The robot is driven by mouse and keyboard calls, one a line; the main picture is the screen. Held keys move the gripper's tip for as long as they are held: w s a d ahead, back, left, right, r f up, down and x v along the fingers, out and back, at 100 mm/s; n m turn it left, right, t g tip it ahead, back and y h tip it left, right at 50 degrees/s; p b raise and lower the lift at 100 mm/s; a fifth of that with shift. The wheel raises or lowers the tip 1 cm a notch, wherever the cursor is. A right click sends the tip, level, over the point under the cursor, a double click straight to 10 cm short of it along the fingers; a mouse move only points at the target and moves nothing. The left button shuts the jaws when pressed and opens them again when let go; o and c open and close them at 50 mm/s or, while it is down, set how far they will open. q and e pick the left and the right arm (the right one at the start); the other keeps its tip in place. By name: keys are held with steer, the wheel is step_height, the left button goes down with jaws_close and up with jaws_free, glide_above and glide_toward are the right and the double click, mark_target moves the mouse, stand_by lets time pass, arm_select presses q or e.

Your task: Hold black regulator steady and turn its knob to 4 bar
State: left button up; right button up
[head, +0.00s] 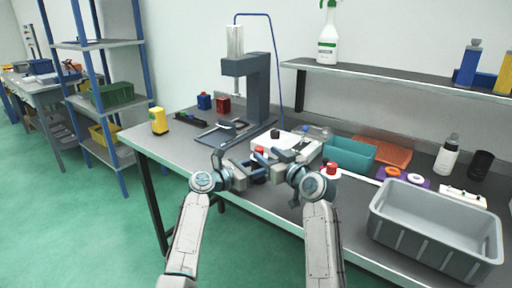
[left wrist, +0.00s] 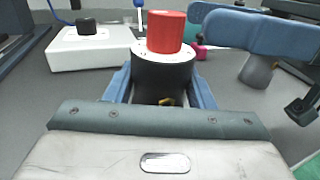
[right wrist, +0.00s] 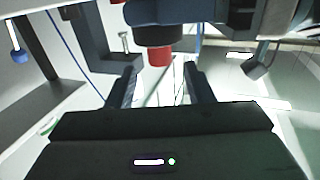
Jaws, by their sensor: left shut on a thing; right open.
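The black regulator (left wrist: 162,75) stands between the fingers of my left gripper (left wrist: 160,88), which is shut on its body. Its red knob (left wrist: 167,32) points up, above a pale scale ring. In the head view the red knob (head: 259,150) shows between my two grippers, and the body is mostly hidden. My left gripper (head: 245,168) is at its left. My right gripper (head: 281,156) is open at its right. In the right wrist view the red knob (right wrist: 160,56) lies just beyond the open, empty fingers (right wrist: 160,84). The scale reading is too small to tell.
A white box (left wrist: 92,50) with a black knob stands behind the regulator. Another red-topped item (head: 331,169) stands right of my right gripper. A teal bin (head: 348,153) and a grey crate (head: 432,232) are at the right. A press (head: 258,90) stands at the back.

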steer(key=x, duration=0.6)
steer(key=shift+w+a, duration=0.25)
steer(key=shift+w, duration=0.1)
steer(key=c, duration=1)
steer(key=shift+f+m+t+h, duration=0.1)
steer(key=shift+m+t+h, duration=0.45)
steer(key=shift+h, duration=0.25)
steer(key=shift+d, duration=0.1)
steer(key=shift+m+h, duration=0.25)
steer(key=shift+h, duration=0.05)
steer(key=o, duration=1)
